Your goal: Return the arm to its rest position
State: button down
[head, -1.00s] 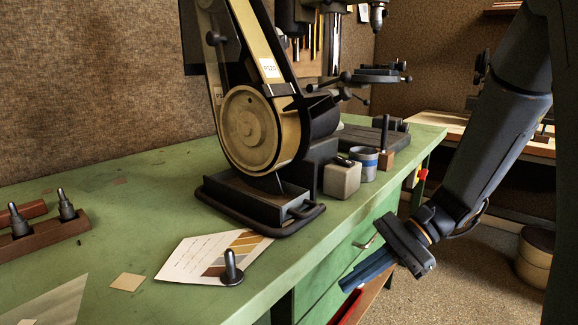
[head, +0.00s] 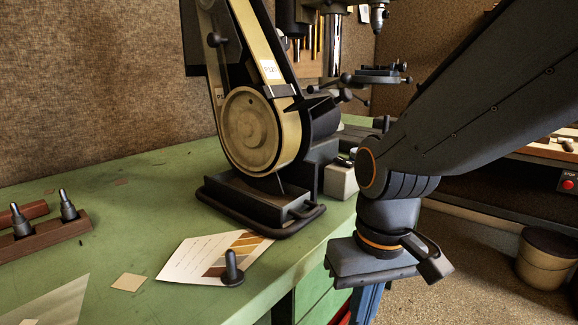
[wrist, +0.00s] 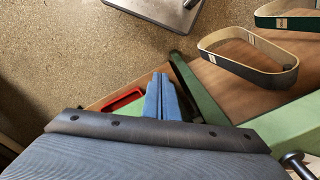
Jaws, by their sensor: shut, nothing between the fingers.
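My gripper (head: 364,306) hangs beside the front edge of the green workbench, pointing down, in the head view. Its palm and my arm hide most of the blue fingers there. In the wrist view the two blue fingers (wrist: 161,95) are together and hold nothing. My arm comes in from the upper right of the head view, bent at the wrist joint. The green bench (head: 120,222) lies left of my gripper, which is apart from the things on it.
A belt sander (head: 250,130) stands on the bench, with a card (head: 205,258) and a dark peg (head: 233,268) before it. A wooden block with dark tools (head: 55,230) is at left. Sanding belts (wrist: 250,75) and a red tray (wrist: 122,101) lie below.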

jog(key=d+r+m+p, duration=0.2)
jog(key=d+r+p, duration=0.5)
jog(key=p, duration=0.7)
jog(key=shift+d+r+m+h, duration=0.3)
jog(key=shift+d+r, duration=0.1)
jog(key=shift+d, duration=0.25)
